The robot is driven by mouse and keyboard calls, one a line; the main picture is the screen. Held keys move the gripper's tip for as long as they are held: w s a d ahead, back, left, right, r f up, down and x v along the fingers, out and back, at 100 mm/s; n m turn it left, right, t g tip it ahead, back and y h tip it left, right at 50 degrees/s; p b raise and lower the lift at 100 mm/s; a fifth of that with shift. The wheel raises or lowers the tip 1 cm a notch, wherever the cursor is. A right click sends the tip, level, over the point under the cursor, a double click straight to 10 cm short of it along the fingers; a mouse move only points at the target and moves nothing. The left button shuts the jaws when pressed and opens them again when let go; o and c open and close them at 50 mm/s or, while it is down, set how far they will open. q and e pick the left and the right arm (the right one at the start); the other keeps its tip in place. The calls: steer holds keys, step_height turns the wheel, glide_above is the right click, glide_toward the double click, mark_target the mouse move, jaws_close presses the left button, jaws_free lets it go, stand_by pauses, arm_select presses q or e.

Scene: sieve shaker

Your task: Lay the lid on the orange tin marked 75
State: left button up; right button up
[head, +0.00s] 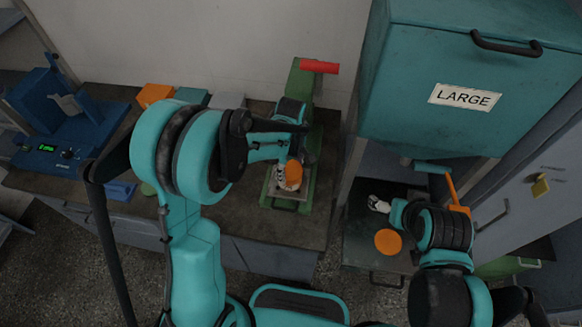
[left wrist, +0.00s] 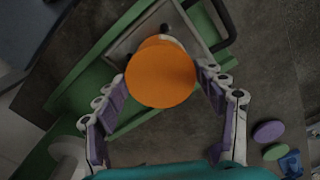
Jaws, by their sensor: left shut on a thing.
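My left gripper (head: 292,158) is shut on an orange round lid (left wrist: 160,77), with its purple-padded fingers (left wrist: 160,85) on either side of the rim. The lid also shows in the head view (head: 294,173). Beneath it is an orange tin (left wrist: 160,40) with a whitish patch, mostly hidden; its marked side (head: 280,173) shows dark marks too small to read. The tin stands on the metal tray of the green machine. I cannot tell whether lid and tin touch. My right gripper (head: 378,203) is over the right-hand surface; its jaws are unclear.
The green machine (head: 306,85) has a red handle (head: 319,66). Another orange disc (head: 388,241) lies on the right-hand surface. A teal cabinet marked LARGE (head: 465,95) overhangs there. A blue device (head: 62,125) stands left. Purple (left wrist: 268,131) and green (left wrist: 274,152) discs lie on the dark bench.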

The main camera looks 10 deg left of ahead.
arm_select(q)
steer(key=o, duration=0.9)
step_height(320, 180, up, 12)
stand_by(0.3)
steer(key=s+a+m+t+b, duration=0.1)
steer(key=s+a+m+t, duration=0.2)
steer(key=s+m, duration=0.3)
steer(key=s+a+m+t+b, duration=0.2)
steer(key=s+a+m+t, duration=0.2)
steer(key=s, duration=0.5)
steer(key=m, duration=0.2)
steer(key=shift+s+a+r+m, duration=0.15)
steer(key=shift+s+a+m, duration=0.1)
steer(key=shift+a+m, duration=0.15)
